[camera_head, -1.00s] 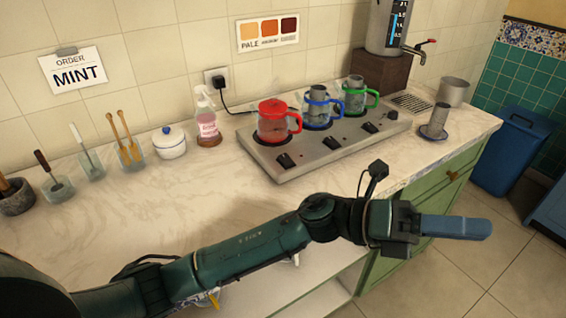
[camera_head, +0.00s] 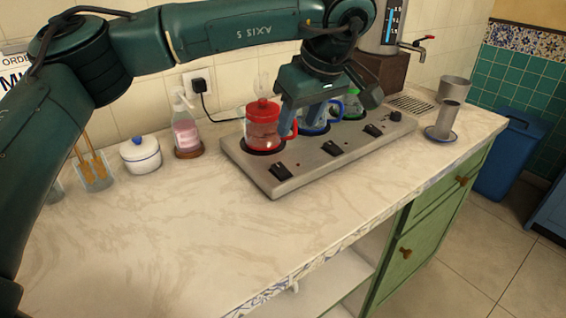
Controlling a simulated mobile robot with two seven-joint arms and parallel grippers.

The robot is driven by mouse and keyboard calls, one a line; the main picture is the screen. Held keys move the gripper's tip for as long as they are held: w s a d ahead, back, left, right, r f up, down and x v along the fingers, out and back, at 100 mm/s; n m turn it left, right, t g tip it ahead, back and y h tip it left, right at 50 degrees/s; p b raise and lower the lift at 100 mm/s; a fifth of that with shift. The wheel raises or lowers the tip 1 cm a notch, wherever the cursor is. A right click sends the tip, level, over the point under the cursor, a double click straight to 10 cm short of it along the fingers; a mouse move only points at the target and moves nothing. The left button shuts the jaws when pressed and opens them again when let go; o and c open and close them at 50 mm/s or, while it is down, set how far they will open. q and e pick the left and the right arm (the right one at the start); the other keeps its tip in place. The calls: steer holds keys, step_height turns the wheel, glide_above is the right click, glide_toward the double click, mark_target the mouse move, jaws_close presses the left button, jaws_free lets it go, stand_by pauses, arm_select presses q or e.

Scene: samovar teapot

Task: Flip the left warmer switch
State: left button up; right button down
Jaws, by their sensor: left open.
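The warmer (camera_head: 305,165) is a long grey metal plate on the counter with black switches along its front edge. The left switch (camera_head: 280,172) is nearest the front left corner, in front of the red-lidded glass pot (camera_head: 263,134). The middle switch (camera_head: 332,149) and right switch (camera_head: 373,130) sit farther along. My left gripper (camera_head: 308,112) is open and points down above the warmer, behind and to the right of the left switch and apart from it. It partly covers the blue-handled pot (camera_head: 317,126) and the green-handled pot (camera_head: 354,108). My right gripper is out of view.
A soap bottle (camera_head: 185,132) and a white lidded bowl (camera_head: 140,154) stand left of the warmer. A metal cup on a saucer (camera_head: 437,134) and the samovar tap (camera_head: 415,45) are at right. The front counter is clear.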

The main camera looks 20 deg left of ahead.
mark_target(281, 169)
arm_select(q)
steer(key=x, duration=1.3)
steer(key=shift+b, duration=0.3)
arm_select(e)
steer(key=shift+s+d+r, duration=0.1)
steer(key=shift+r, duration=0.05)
arm_select(q)
steer(key=shift+c, duration=0.2)
